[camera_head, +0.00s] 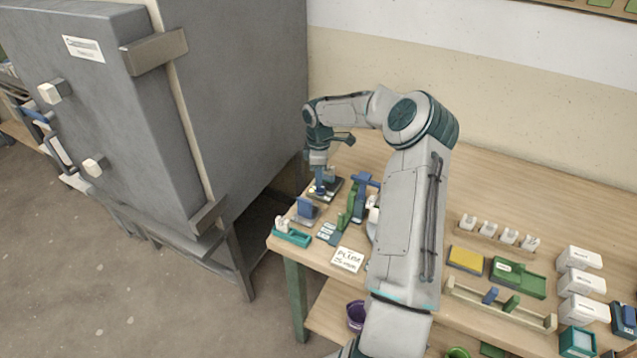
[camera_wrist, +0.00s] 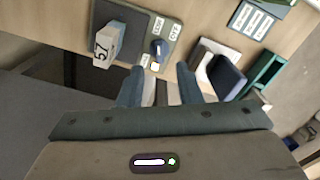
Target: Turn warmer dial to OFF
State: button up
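The warmer (camera_wrist: 132,14) is a dark plate on a grey-green base, seen in the wrist view at the upper left. Its dial (camera_wrist: 158,48) is a round blue knob with small white labels around it, one apparently reading OFF on its right side. I cannot clearly tell where the dial points. A block marked 57 (camera_wrist: 108,43) stands on the plate. My gripper (camera_wrist: 158,84) has its two blue fingers apart with nothing between them, just short of the dial. In the head view my gripper (camera_head: 318,188) is low over the warmer (camera_head: 333,184), hiding the dial.
A blue-and-white holder (camera_wrist: 222,72) and a green tray (camera_wrist: 265,72) stand right of the warmer. A label card (camera_wrist: 252,20) lies beyond. The large grey kiln (camera_head: 235,90) stands close left of the table (camera_head: 490,190). A handwritten card (camera_head: 347,259) lies near the front edge.

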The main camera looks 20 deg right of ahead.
aim_at(320, 190)
jog(key=shift+f+p, duration=0.3)
jog(key=shift+f, duration=2.05)
grip_shut()
jog(key=shift+m+b, duration=0.3)
jog(key=shift+b, duration=0.05)
jog(key=m+b, duration=0.2)
jog(key=m, duration=0.1)
jog(key=shift+w+f+m+b, duration=0.1)
jog(key=shift+f+m+b, duration=0.05)
jog(key=shift+m+b, duration=0.15)
jog(key=m+b, duration=0.2)
jog(key=m, duration=0.3)
jog(key=shift+d+m+b, duration=0.1)
jog(key=shift+m+b, duration=0.2)
